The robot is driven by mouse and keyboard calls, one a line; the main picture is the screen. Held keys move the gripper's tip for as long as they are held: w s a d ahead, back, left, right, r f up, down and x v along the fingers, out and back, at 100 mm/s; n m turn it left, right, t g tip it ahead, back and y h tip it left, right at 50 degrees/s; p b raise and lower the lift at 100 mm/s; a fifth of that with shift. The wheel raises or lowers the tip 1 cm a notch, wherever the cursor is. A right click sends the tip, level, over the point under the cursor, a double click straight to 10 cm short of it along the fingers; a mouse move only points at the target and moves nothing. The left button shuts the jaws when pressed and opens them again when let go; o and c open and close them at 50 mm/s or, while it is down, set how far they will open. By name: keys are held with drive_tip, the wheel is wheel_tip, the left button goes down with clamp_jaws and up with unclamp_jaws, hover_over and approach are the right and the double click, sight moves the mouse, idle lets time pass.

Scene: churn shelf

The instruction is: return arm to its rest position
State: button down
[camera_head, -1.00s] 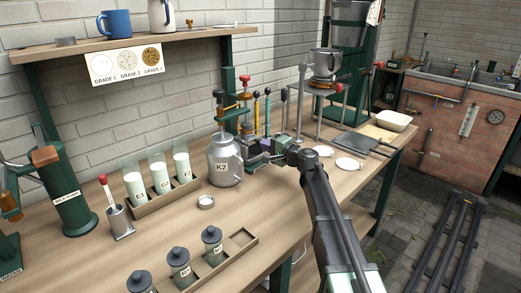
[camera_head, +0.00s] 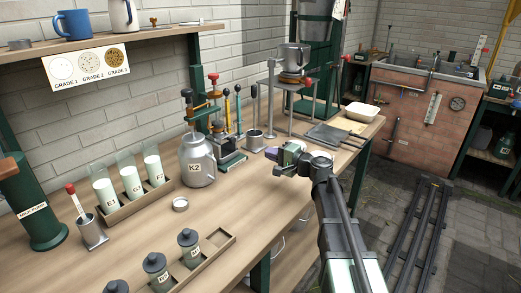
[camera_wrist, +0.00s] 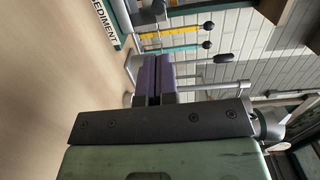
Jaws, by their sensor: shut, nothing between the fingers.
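My gripper (camera_head: 277,161) is over the right part of the wooden bench (camera_head: 240,207), to the right of the metal can marked K2 (camera_head: 197,164) and apart from it. In the wrist view its two purple finger pads (camera_wrist: 153,78) lie against each other with nothing between them. My arm reaches in from the lower right of the head view.
Glass jars of white liquid stand in a tray (camera_head: 135,204) at left, with dark-lidded jars in another tray (camera_head: 214,260) in front. A stand with coloured levers (camera_head: 220,130) is behind the can. A white bowl (camera_head: 361,111) is at the far right end.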

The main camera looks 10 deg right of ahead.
drive_tip(key=s+a+n+g+h+p, duration=0.35)
drive_tip(key=s+p, duration=0.25)
drive_tip(key=s, duration=0.2)
drive_tip(key=s+a+n+g+h+p, duration=0.25)
drive_tip(key=s+g+p, duration=0.3)
drive_tip(key=s, duration=0.35)
drive_tip(key=s+d+n+g+h+p, duration=0.3)
drive_tip(key=s+d+h, duration=0.3)
drive_tip(key=s, duration=0.5)
drive_tip(key=shift+f+p, duration=0.2)
drive_tip(key=shift+p, duration=0.7)
